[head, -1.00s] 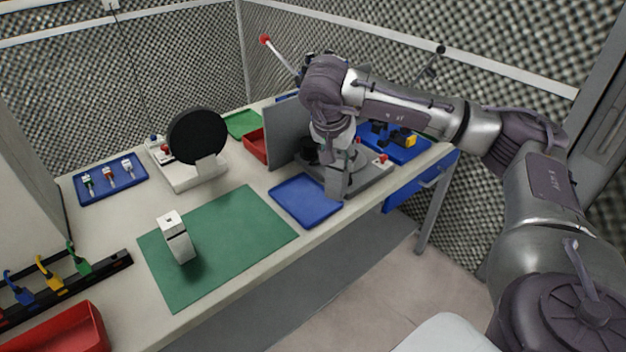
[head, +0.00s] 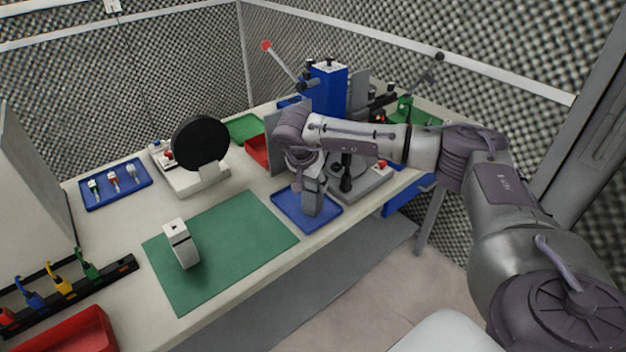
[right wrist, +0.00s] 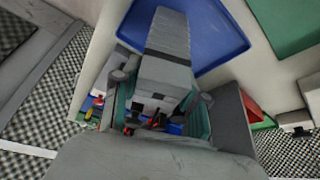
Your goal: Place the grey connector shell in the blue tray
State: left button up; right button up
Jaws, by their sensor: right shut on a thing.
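My right gripper (head: 307,178) points down over the blue tray (head: 285,204) at the front edge of the bench. It is shut on the grey connector shell (head: 313,199), a long block hanging from the fingers. In the right wrist view the shell (right wrist: 165,50) sits between the fingers (right wrist: 163,93), its far end over the blue tray (right wrist: 216,30). The gripper hides part of the shell, and whether the shell touches the tray floor is unclear. My left gripper is not in view.
A green mat (head: 225,250) with a pale upright block (head: 181,244) lies left of the tray. A grey fixture with a black lever (head: 346,175) stands close right of it. A grey upright panel (head: 275,150) and a red bin (head: 256,150) are behind.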

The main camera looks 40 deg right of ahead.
jog(key=shift+f, duration=0.15)
jog(key=o, duration=1.2)
jog(key=shift+r, duration=0.25)
jog(key=shift+a+r, duration=0.15)
jog(key=shift+r, duration=0.1)
jog(key=b+v, duration=0.2)
jog(key=v, duration=0.9)
jog(key=shift+s+r+b, duration=0.1)
jog(key=shift+r+b, duration=0.05)
jog(key=shift+b, duration=0.2)
